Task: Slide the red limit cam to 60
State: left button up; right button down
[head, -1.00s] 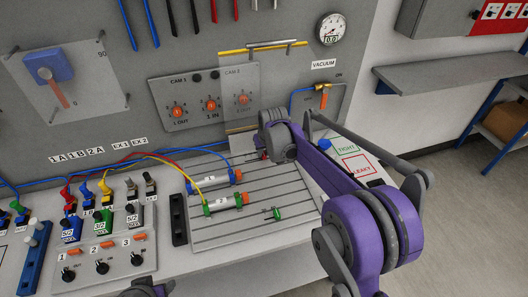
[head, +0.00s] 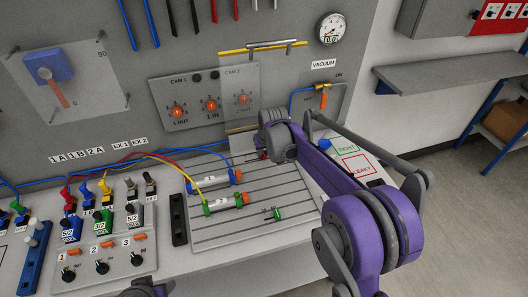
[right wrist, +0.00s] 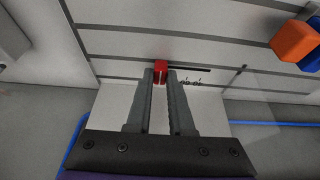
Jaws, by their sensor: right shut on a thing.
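The red limit cam (right wrist: 160,70) is a small red block, held between the fingertips of my right gripper (right wrist: 161,78) in the right wrist view. A dark slot and small scale marks (right wrist: 191,82) lie just to the right of it; the numbers are too small to read. In the head view a bit of red (head: 263,156) shows at the far edge of the slotted plate (head: 265,222), below my right wrist, which mostly hides the gripper. A dark part of mine shows at the bottom edge; whether the left gripper is open cannot be told.
A small green fitting (head: 277,213) stands nearer. A clear panel (head: 240,98) rises behind. The plate's front is free.

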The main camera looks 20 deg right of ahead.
aim_at(252, 158)
jog(key=shift+a, duration=0.1)
jog(key=a, duration=0.4)
jog(key=shift+s, duration=0.1)
jog(key=c, duration=0.8)
grip_release()
jog(key=shift+d, duration=0.1)
jog(key=v, duration=1.1)
jog(key=shift+f, duration=0.1)
jog(key=s+d+f, duration=0.1)
jog(key=s+f, duration=0.2)
jog(key=s, duration=0.7)
jog(key=s+d+f, duration=0.1)
jog(key=s+f, duration=0.2)
jog(key=s, duration=0.8)
jog(key=s+d+f+t, duration=0.1)
jog(key=s+d+f, duration=0.1)
jog(key=s, duration=0.9)
jog(key=shift+f, duration=0.7)
